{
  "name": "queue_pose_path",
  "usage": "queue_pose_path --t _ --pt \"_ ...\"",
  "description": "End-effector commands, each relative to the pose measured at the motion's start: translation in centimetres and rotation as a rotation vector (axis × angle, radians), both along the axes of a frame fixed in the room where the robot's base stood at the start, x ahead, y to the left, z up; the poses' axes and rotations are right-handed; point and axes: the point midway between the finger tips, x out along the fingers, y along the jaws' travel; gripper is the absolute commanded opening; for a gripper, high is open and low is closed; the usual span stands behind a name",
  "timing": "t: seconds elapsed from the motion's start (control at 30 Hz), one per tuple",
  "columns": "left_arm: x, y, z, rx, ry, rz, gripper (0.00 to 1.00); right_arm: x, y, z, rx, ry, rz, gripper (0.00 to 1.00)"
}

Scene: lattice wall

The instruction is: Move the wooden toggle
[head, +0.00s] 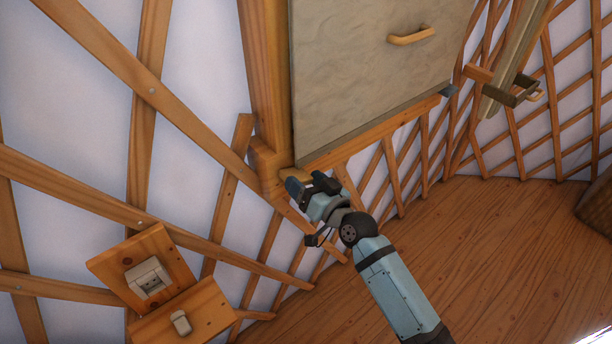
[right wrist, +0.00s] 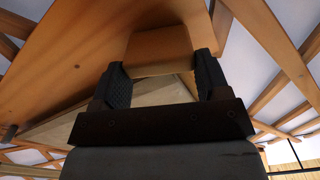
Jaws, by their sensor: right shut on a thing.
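The toggle's far end is hidden. My left gripper is in neither view.
The grey panel (head: 355,85) has a wooden handle (head: 411,35). An open panel with a dark bracket (head: 515,92) stands at the upper right. A socket (head: 148,278) and a switch (head: 181,323) sit on boards at lower left. Lattice surrounds these; wooden floor (head: 490,260) is clear.

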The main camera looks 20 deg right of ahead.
Motion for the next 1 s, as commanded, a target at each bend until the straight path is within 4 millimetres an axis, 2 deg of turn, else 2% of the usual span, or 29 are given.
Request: queue_pose_path --t 1.0 --pt "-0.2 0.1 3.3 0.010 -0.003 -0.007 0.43 -0.4 1.0 -1.8 0.880 0.319 0.000 0.45"
